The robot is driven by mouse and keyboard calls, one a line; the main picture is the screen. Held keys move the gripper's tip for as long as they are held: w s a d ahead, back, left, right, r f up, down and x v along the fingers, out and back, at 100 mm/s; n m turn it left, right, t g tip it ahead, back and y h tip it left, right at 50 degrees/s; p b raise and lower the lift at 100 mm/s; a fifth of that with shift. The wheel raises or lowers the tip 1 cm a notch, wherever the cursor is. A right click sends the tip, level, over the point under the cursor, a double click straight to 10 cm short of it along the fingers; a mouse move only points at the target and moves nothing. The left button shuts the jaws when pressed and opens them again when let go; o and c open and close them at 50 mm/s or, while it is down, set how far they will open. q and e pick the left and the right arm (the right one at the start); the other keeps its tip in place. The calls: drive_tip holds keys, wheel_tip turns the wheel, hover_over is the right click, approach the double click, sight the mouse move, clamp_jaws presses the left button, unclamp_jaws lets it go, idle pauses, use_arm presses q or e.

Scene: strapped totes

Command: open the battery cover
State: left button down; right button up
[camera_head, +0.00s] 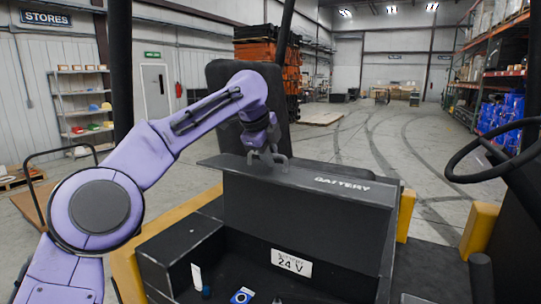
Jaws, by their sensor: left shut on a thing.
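The black battery cover (330,187), marked BATTERY, stands raised, with a dark panel below its top edge. An open black compartment (185,250) shows in front of it, with a 24 V label (291,263) inside. A grey handle (284,161) sits on the cover's top, left of the lettering. My left gripper (268,152) comes down from above and is shut on this handle; its fingertips are partly hidden. My right gripper is not in view.
A small white item (196,276) and a blue round item (241,296) show low in the compartment. A steering wheel (490,155) stands at the right. A black seat back (228,85) rises behind my left arm. Yellow frame parts (480,230) flank the compartment.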

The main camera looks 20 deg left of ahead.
use_arm(q)
drive_tip(key=shift+f, duration=0.3)
drive_tip(key=c, duration=1.3)
unclamp_jaws()
drive_tip(key=shift+w+d, duration=0.1)
drive_tip(key=v, duration=1)
drive_tip(key=shift+r, duration=0.4)
